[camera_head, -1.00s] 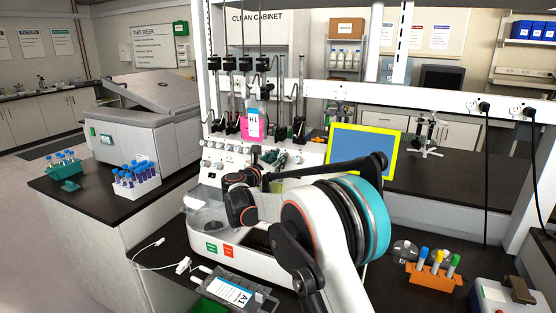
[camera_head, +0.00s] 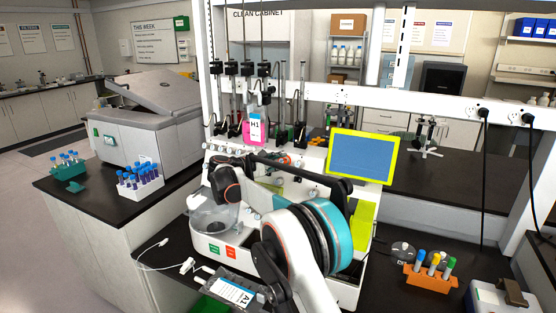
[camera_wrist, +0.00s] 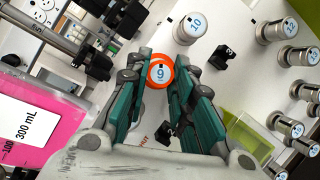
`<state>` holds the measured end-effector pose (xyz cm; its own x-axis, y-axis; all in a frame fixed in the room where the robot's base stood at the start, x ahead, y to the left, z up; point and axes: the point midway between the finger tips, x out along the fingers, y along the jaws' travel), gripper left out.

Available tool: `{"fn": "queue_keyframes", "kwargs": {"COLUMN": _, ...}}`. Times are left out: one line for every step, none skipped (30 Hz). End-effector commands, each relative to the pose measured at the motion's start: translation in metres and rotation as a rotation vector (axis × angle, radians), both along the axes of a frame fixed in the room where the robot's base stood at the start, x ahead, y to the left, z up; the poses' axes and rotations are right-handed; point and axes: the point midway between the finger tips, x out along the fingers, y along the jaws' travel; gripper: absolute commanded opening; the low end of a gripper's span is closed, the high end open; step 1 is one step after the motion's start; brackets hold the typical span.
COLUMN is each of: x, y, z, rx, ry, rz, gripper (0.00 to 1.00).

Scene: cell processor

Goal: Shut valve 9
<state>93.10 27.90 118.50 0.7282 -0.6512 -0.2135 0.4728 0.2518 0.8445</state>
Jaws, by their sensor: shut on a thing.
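Valve 9 (camera_wrist: 160,72) is a round knob with an orange ring and a "9" on its face. It shows in the wrist view between the two teal-padded fingers of my gripper (camera_wrist: 156,85). The fingers are shut on the knob, one on each side. A small black marker near the knob points at the panel, but how far the valve is turned I cannot tell.
Valve 10 (camera_wrist: 190,27) stands close beside the right finger, and several more silver knobs (camera_wrist: 291,28) lie farther right. A pink bag (camera_wrist: 22,130) is at the left. A yellow-framed screen (camera_head: 362,156) and an orange tube rack (camera_head: 430,278) stand right of my arm.

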Motion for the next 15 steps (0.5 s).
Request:
{"fn": "queue_keyframes", "kwargs": {"x": 0.0003, "y": 0.0007, "z": 0.0023, "rx": 0.038, "ry": -0.012, "rz": -0.017, "gripper": 0.00}}
{"fn": "queue_keyframes", "kwargs": {"x": 0.0003, "y": 0.0005, "z": 0.0027, "rx": 0.063, "ry": -0.021, "rz": -0.028, "gripper": 0.00}}
{"fn": "queue_keyframes", "kwargs": {"x": 0.0004, "y": 0.0004, "z": 0.0033, "rx": 0.095, "ry": -0.033, "rz": -0.043, "gripper": 0.00}}
{"fn": "queue_keyframes", "kwargs": {"x": 0.0006, "y": 0.0005, "z": 0.0034, "rx": 0.121, "ry": -0.041, "rz": -0.054, "gripper": 0.00}}
{"fn": "queue_keyframes", "kwargs": {"x": 0.0008, "y": 0.0005, "z": 0.0036, "rx": 0.143, "ry": -0.050, "rz": -0.065, "gripper": 0.00}}
{"fn": "queue_keyframes", "kwargs": {"x": 0.0010, "y": 0.0005, "z": 0.0036, "rx": 0.175, "ry": -0.062, "rz": -0.078, "gripper": 0.00}}
{"fn": "queue_keyframes", "kwargs": {"x": 0.0011, "y": 0.0005, "z": 0.0036, "rx": 0.198, "ry": -0.070, "rz": -0.089, "gripper": 0.00}}
{"fn": "queue_keyframes", "kwargs": {"x": 0.0011, "y": 0.0004, "z": 0.0041, "rx": 0.220, "ry": -0.079, "rz": -0.100, "gripper": 0.00}}
{"fn": "queue_keyframes", "kwargs": {"x": 0.0011, "y": 0.0003, "z": 0.0043, "rx": 0.250, "ry": -0.089, "rz": -0.113, "gripper": 0.00}}
{"fn": "queue_keyframes", "kwargs": {"x": 0.0011, "y": 0.0001, "z": 0.0043, "rx": 0.271, "ry": -0.096, "rz": -0.123, "gripper": 0.00}}
{"fn": "queue_keyframes", "kwargs": {"x": 0.0012, "y": 0.0000, "z": 0.0045, "rx": 0.290, "ry": -0.104, "rz": -0.133, "gripper": 0.00}}
{"fn": "queue_keyframes", "kwargs": {"x": 0.0013, "y": 0.0000, "z": 0.0045, "rx": 0.317, "ry": -0.113, "rz": -0.144, "gripper": 0.00}}
{"fn": "queue_keyframes", "kwargs": {"x": 0.0014, "y": -0.0001, "z": 0.0046, "rx": 0.336, "ry": -0.120, "rz": -0.152, "gripper": 0.00}}
{"fn": "queue_keyframes", "kwargs": {"x": 0.0016, "y": -0.0001, "z": 0.0047, "rx": 0.353, "ry": -0.126, "rz": -0.160, "gripper": 0.00}}
{"fn": "queue_keyframes", "kwargs": {"x": 0.0017, "y": -0.0001, "z": 0.0048, "rx": 0.375, "ry": -0.135, "rz": -0.170, "gripper": 0.00}}
